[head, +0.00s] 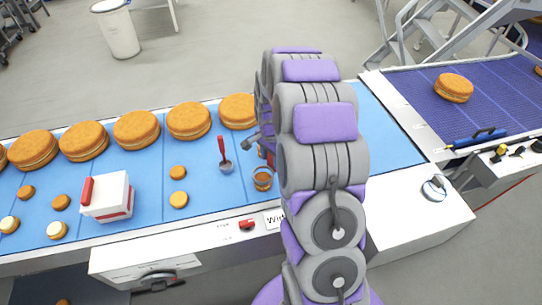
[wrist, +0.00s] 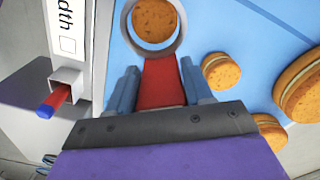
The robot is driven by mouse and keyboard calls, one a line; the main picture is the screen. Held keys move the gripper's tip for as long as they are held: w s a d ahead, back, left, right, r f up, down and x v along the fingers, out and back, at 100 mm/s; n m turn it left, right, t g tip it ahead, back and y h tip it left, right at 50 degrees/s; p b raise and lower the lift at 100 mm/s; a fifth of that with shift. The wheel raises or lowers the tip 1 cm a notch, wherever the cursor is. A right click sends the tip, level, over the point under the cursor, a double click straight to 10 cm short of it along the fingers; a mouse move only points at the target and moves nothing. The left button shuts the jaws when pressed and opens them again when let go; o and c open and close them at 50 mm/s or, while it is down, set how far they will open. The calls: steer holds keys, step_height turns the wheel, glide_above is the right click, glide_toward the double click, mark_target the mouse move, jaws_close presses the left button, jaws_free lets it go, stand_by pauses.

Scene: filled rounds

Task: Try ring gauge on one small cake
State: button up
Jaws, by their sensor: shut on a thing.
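My gripper (wrist: 160,70) is shut on the red handle (wrist: 163,88) of the ring gauge. The grey ring (wrist: 182,42) of the gauge lies just past the fingertips at the top of the wrist view. A small brown cake (wrist: 155,20) shows inside the ring's opening; I cannot tell how far the ring sits down around it. In the head view the small cake (head: 262,177) shows within the ring, left of my arm, which hides most of the gripper. Other small cakes (head: 178,199) lie to the left on the blue belt.
Large filled cakes (head: 137,131) line the belt's far side. A red-handled tool (head: 222,155) lies left of the ring. A white box with a red handle (head: 107,196) stands further left. A card with "Width" (wrist: 68,28) is at the belt's near edge. A purple belt (head: 490,92) is at right.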

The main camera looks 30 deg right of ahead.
steer(key=shift+f, duration=0.85)
steer(key=shift+r, duration=0.2)
stand_by(0.9)
steer(key=shift+r+p, duration=0.7)
steer(key=shift+r, duration=2)
